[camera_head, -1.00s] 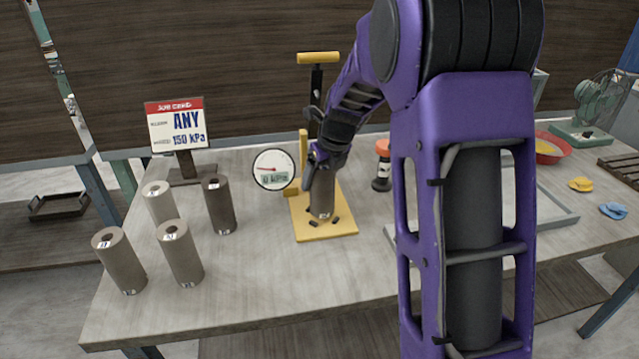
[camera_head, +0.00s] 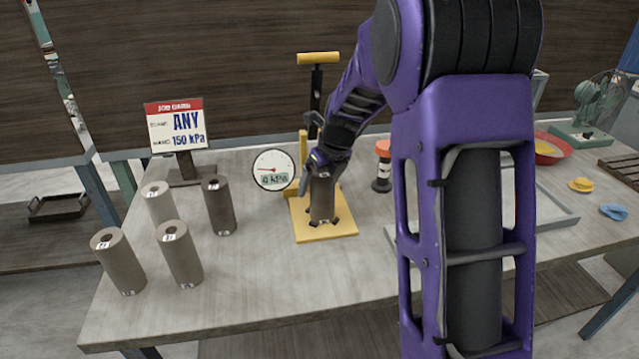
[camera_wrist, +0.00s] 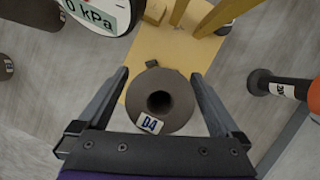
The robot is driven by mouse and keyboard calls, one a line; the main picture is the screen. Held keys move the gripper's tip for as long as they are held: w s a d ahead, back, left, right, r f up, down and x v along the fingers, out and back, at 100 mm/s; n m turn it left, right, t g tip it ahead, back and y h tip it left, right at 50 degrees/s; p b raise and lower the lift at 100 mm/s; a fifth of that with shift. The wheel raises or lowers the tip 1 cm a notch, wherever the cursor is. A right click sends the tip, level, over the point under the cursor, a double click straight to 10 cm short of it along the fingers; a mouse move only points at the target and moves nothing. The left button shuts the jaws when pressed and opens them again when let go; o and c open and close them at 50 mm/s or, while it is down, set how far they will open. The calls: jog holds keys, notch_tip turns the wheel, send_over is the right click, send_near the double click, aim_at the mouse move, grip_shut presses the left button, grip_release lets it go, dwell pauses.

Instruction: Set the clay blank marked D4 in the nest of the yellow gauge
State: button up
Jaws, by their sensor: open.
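The clay blank D4 (camera_head: 322,197) is a grey-brown cylinder with a hole in its top. It stands upright on the yellow gauge's base (camera_head: 345,228), among the small dark nest stops. Its D4 label (camera_wrist: 150,124) shows in the wrist view. My gripper (camera_wrist: 160,80) is open, with one finger on each side of the blank and a gap visible on both sides. In the head view my gripper (camera_head: 322,180) is at the blank's upper part. The gauge's round dial (camera_head: 273,169) reads 0 kPa.
Several other clay blanks, such as a dark one (camera_head: 219,206) and a paler one (camera_head: 180,254), stand at the left. A job card (camera_head: 177,125) reads ANY, 150 kPa. An orange-topped dark tool (camera_head: 382,168) stands just right of the gauge.

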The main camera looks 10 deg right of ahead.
jog(key=p+v, duration=0.2)
jog(key=v, duration=0.9)
jog(key=shift+r, duration=0.4)
jog(key=shift+s, duration=0.1)
